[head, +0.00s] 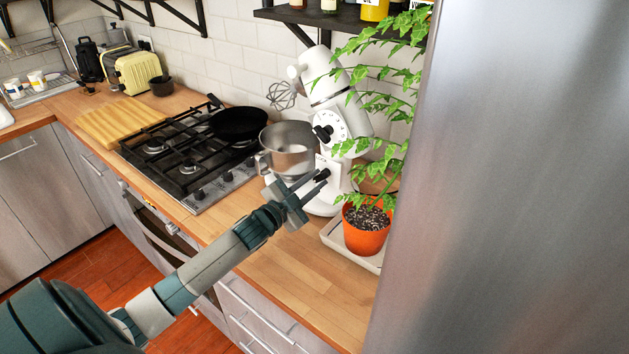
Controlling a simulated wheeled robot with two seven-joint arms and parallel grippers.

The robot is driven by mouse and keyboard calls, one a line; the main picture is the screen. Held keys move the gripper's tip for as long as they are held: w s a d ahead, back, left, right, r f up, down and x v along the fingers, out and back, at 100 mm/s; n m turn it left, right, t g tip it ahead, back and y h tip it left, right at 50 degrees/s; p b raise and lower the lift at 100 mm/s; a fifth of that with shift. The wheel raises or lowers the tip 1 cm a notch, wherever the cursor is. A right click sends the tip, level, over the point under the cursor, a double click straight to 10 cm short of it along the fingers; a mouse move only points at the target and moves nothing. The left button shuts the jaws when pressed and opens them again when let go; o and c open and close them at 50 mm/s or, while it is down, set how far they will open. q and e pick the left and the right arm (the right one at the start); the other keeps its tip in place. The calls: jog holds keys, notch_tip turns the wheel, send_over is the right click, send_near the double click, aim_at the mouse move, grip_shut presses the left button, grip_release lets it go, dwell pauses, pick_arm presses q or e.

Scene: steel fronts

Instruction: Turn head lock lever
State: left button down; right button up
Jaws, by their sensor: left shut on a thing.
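A white stand mixer (332,105) stands on the wooden counter with its head tilted up and the whisk (281,95) raised in the air. Its steel bowl (288,150) sits below the whisk. A black knob (322,132) shows on the round dial of the head. A small dark lever (322,175) is on the mixer's body, low beside the bowl. My left gripper (314,187) is at this lever, with its fingertips around it and shut on it; the fingers partly hide the contact. My right gripper is not in view.
A potted plant (367,230) in an orange pot stands close right of the mixer, its leaves overlapping the head. A gas hob (190,160) with a black pan (240,123) lies left. A large steel front (510,180) blocks the right side. The near counter (300,270) is clear.

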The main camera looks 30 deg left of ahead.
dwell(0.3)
pick_arm(q)
jog(key=c, duration=1.7)
grip_release()
jog(key=shift+a+f, duration=0.1)
jog(key=shift+s, duration=0.1)
jog(key=shift+s+f+b, duration=0.1)
jog(key=shift+s+b, duration=0.25)
jog(key=shift+s, duration=0.35)
jog(key=shift+s+a+b, duration=0.2)
jog(key=shift+s+b, duration=0.55)
jog(key=shift+s, duration=1.9)
jog(key=shift+s+a+b, duration=0.25)
jog(key=shift+s+b, duration=0.45)
jog(key=shift+s, duration=1.9)
jog(key=shift+s+a+b, duration=0.2)
jog(key=shift+s+b, duration=0.55)
jog(key=shift+s, duration=1.9)
jog(key=shift+s, duration=0.1)
